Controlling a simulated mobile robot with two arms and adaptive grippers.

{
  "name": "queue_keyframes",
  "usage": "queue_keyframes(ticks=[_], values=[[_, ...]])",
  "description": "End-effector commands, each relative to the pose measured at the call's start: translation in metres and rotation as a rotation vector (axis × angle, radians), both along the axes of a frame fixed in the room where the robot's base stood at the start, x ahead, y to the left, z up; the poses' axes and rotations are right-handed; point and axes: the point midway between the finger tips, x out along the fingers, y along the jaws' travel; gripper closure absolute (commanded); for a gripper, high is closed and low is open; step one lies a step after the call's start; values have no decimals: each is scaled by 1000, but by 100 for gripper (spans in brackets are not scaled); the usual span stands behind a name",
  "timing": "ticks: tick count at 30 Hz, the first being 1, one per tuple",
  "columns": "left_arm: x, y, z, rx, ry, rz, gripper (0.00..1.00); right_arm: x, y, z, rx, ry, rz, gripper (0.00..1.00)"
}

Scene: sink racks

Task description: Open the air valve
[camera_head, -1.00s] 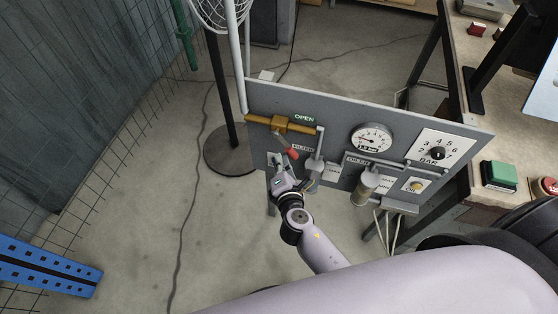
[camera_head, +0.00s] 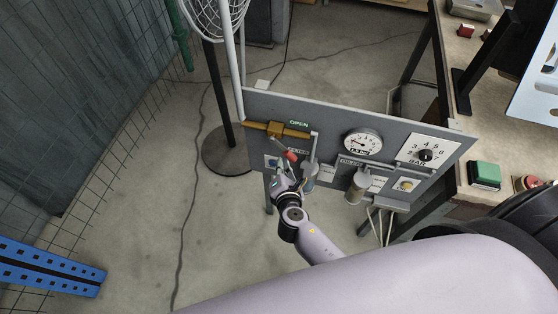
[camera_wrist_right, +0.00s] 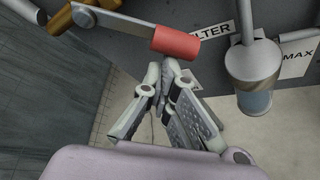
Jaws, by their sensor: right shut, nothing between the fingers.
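The air valve is a brass body (camera_head: 277,129) on the pipe at the upper left of a grey panel, below a green OPEN label (camera_head: 299,123). Its lever has a red grip (camera_head: 291,155) and hangs down and to the right from the body. In the right wrist view the red grip (camera_wrist_right: 176,42) lies crosswise on its grey metal arm (camera_wrist_right: 112,20). My right gripper (camera_head: 284,172) is shut and empty just below the red grip; in the wrist view its fingertips (camera_wrist_right: 168,72) are close under the grip. I cannot tell if they touch. My left gripper is not in view.
The panel (camera_head: 330,122) also carries a filter bowl (camera_head: 309,181), an oiler (camera_head: 357,188), a round gauge (camera_head: 362,142) and a BAR dial (camera_head: 427,154). A bench with a green button box (camera_head: 484,174) stands right. A fan stand is behind left.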

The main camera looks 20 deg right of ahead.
Motion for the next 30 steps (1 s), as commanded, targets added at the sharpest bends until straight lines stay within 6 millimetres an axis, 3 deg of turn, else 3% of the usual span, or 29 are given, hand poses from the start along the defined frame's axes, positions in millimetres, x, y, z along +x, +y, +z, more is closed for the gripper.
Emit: queue_keyframes(ticks=[1, 12, 18, 30], values=[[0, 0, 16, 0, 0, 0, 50, -1, -3, 10, -27, 17, -2, 100], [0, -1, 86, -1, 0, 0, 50, -11, -19, 28, -297, 198, -2, 100], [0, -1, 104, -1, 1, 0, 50, -16, -27, 34, -351, 232, -2, 100], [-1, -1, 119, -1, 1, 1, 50, -20, -33, 46, -347, 229, -2, 100]])
